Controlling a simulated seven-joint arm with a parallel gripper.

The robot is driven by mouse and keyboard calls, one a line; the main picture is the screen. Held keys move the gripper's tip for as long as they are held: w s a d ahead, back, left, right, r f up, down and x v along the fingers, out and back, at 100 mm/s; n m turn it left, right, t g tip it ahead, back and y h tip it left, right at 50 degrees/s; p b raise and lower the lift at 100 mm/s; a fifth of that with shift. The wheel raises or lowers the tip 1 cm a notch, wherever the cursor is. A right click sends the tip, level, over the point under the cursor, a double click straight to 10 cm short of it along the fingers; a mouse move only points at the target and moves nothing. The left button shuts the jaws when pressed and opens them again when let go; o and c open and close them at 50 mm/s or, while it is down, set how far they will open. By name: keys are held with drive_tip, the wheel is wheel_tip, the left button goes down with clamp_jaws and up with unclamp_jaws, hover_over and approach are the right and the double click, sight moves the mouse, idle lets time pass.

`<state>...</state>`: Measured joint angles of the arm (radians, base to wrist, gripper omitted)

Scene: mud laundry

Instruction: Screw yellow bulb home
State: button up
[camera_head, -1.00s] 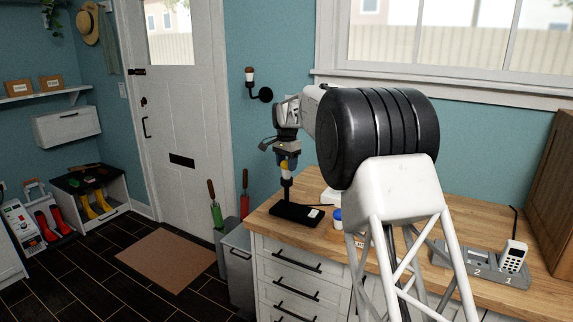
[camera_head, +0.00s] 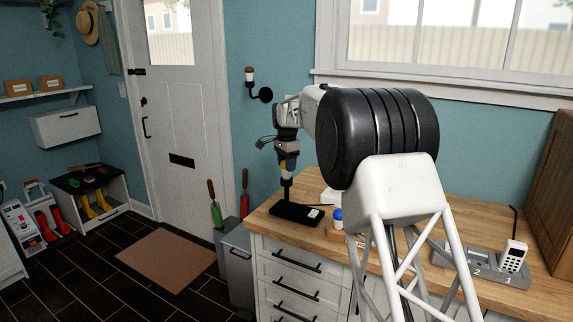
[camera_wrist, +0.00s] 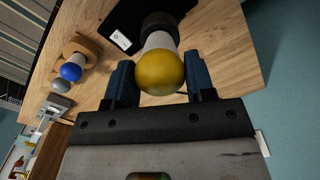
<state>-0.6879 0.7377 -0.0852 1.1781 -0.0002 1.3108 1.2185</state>
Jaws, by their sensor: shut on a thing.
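The yellow bulb (camera_wrist: 161,73) shows in the wrist view, with its round yellow globe toward the camera and its white neck leading to a dark socket (camera_wrist: 160,20). My gripper (camera_wrist: 160,64) is shut on the bulb, one blue finger on each side. In the head view my gripper (camera_head: 287,163) points down over the lamp's black base (camera_head: 297,213). The bulb stands upright in line with the lamp post under my gripper, mostly hidden by the fingers. How deep its thread sits cannot be seen.
A blue bulb (camera_wrist: 71,71) and a grey-white one sit in a wooden holder right of the lamp.

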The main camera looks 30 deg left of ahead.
drive_tip(key=shift+m, duration=0.4)
clamp_jaws()
drive_tip(key=shift+m, duration=1.1)
drive_tip(key=o, duration=1.2)
unclamp_jaws()
drive_tip(key=c, duration=0.3)
drive_tip(key=shift+c, duration=0.2)
drive_tip(key=shift+r, duration=0.1)
